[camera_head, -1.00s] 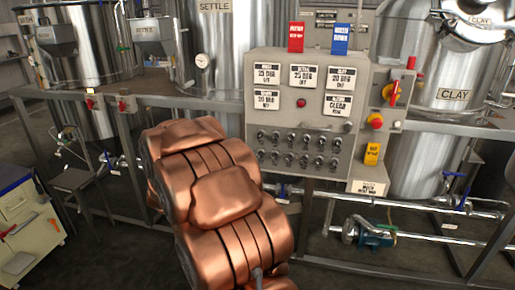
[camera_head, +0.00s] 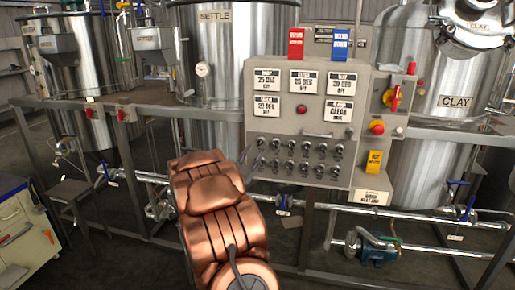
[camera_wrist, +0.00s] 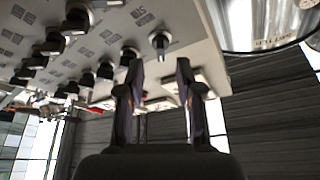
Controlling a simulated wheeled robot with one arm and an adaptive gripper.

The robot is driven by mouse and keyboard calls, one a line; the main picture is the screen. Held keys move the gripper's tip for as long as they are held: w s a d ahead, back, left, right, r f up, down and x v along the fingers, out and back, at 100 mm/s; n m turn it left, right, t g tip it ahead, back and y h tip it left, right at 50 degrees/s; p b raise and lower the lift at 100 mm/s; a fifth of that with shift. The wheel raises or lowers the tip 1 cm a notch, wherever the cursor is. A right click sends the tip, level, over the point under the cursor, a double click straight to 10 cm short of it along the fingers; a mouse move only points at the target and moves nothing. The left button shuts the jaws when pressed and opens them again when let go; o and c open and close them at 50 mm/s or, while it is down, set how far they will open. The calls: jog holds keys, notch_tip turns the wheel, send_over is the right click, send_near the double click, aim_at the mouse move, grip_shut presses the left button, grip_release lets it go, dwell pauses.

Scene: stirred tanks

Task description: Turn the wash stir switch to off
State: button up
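The grey control panel (camera_head: 318,115) carries two rows of dark rotary switches (camera_head: 305,148) on its lower half. Their labels are too small to read, so I cannot tell which one is the wash stir switch. My gripper (camera_head: 254,160) is at the panel's lower left, partly hidden behind my copper arm. In the wrist view, my gripper (camera_wrist: 157,85) has its two fingers apart with nothing between the tips. One end switch (camera_wrist: 160,42) lies just beyond the gap between the fingertips, apart from them. Other switches (camera_wrist: 104,70) run off to the left.
Above the switches are display plates (camera_head: 303,82), a red button (camera_head: 301,109) and red (camera_head: 296,43) and blue (camera_head: 341,43) tags. A red-yellow isolator (camera_head: 392,97) sits at the right. Steel tanks (camera_head: 220,70) stand behind a rail (camera_head: 180,106). Pipes (camera_head: 420,212) run below.

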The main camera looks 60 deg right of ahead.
aim_at(259, 145)
jog(key=shift+x, duration=2)
jog(key=shift+c, duration=0.3)
grip_shut()
